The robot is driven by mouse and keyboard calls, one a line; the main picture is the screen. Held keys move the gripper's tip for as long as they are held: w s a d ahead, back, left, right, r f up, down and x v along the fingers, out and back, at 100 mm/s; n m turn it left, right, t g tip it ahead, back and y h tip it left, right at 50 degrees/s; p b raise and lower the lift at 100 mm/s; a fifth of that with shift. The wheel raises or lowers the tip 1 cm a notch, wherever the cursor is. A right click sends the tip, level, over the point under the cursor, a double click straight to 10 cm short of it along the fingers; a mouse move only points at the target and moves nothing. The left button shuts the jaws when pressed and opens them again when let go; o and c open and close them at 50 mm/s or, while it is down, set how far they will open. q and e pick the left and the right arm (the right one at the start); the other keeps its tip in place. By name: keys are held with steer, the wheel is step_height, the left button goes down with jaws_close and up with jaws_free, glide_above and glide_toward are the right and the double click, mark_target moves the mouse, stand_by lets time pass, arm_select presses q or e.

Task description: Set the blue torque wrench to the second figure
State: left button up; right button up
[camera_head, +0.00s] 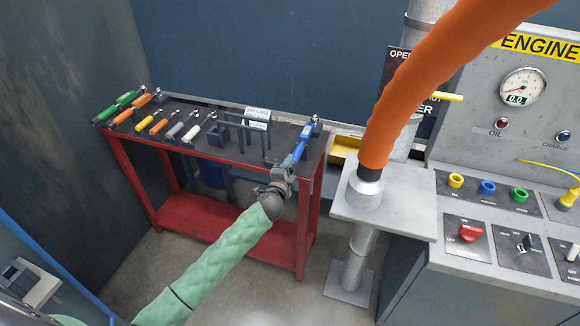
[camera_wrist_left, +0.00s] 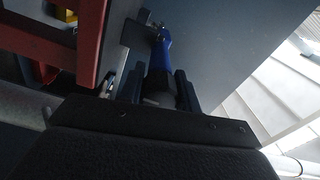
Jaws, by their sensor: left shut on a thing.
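The blue torque wrench (camera_head: 299,148) lies at the right end of the dark top of the red-framed bench (camera_head: 240,159), with its head towards the back. In the left wrist view its blue body (camera_wrist_left: 160,52) runs away from between my fingers. My left gripper (camera_head: 286,171) is at the bench's front right edge, shut on the near handle end of the wrench; the fingers also show in the left wrist view (camera_wrist_left: 158,88). Any scale or figures on the wrench are too small to read.
Several tools with green, orange, yellow, grey and white handles (camera_head: 150,122) lie on the bench's left side. A dark rack with a white sign (camera_head: 257,118) stands mid-bench.

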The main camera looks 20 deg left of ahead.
steer(key=shift+w+d, duration=0.15)
arm_select(q)
steer(key=o, duration=1)
steer(key=shift+c, duration=0.2)
arm_select(e)
steer(key=shift+r, duration=0.1)
arm_select(q)
steer(key=shift+s, duration=0.1)
steer(key=shift+s, duration=0.25)
steer(key=s, duration=0.7)
arm_select(e)
steer(key=shift+s+d+f, duration=0.2)
steer(key=shift+s+f, duration=0.05)
steer(key=shift+f, duration=0.1)
arm_select(q)
steer(key=shift+a, duration=0.1)
